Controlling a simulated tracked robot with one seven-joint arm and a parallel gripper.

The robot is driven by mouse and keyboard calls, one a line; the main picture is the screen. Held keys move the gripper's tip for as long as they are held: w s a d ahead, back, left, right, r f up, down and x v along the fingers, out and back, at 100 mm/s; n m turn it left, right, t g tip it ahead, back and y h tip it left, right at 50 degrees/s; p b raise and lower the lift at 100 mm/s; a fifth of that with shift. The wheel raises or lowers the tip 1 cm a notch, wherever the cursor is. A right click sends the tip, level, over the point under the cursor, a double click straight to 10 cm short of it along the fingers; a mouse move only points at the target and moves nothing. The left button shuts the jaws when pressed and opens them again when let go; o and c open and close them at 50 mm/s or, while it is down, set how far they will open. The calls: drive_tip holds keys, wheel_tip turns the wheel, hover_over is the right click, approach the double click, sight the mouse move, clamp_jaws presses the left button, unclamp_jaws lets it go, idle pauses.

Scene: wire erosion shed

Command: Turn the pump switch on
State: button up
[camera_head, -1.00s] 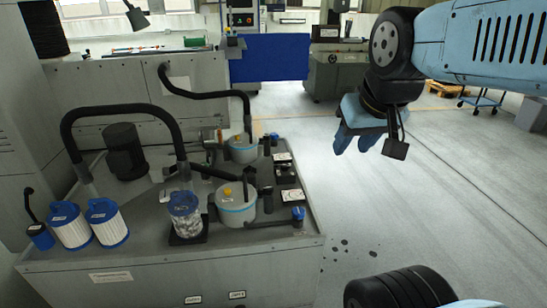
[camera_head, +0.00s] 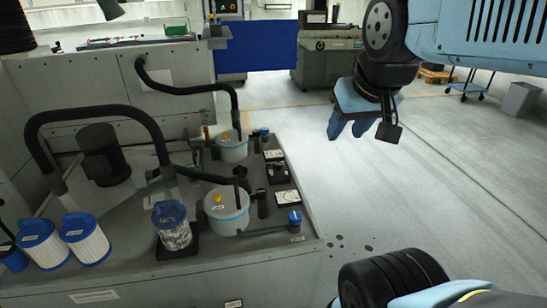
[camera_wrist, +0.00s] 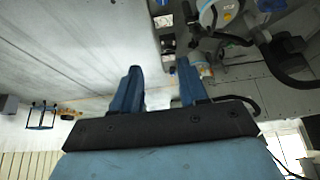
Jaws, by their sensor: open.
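A row of small black units lines the right edge of the grey bench. The middle one, a black box (camera_head: 277,173) with a dark raised part on top, looks like the pump switch, but it is too small to read its position. It sits between a far white-faced unit (camera_head: 274,154) and a near one (camera_head: 287,199). My gripper (camera_head: 346,129) hangs in the air right of the bench, over the floor, apart from these units. In the wrist view its two blue fingers (camera_wrist: 160,82) are spread with nothing between them.
The grey bench (camera_head: 150,283) holds two white lidded pots (camera_head: 228,222), a blue-lidded clear canister (camera_head: 172,230), white filter cartridges (camera_head: 87,244) and arching black hoses (camera_head: 100,112). A blue-capped fitting (camera_head: 294,217) stands at the near right corner. The floor (camera_head: 440,190) to the right is clear.

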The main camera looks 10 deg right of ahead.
drive_tip(key=o, duration=0.3)
drive_tip(key=shift+w+r, duration=0.15)
drive_tip(key=shift+w, duration=0.15)
drive_tip(key=shift+o, duration=1.1)
drive_tip(key=w+r+m+g+y, duration=0.1)
drive_tip(key=w+m, duration=0.3)
drive_tip(key=w, duration=0.9)
drive_tip(key=shift+w+g, duration=0.25)
drive_tip(key=shift+g, duration=0.05)
drive_tip(key=m+g+h, duration=0.1)
drive_tip(key=m+g, duration=0.3)
drive_tip(key=m, duration=0.7)
hover_over(278, 164)
wheel_tip(278, 164, down, 32)
wheel_tip(278, 164, down, 13)
drive_tip(key=shift+w+f, duration=0.1)
drive_tip(key=shift+w, duration=0.05)
drive_tip(key=shift+c, duration=0.4)
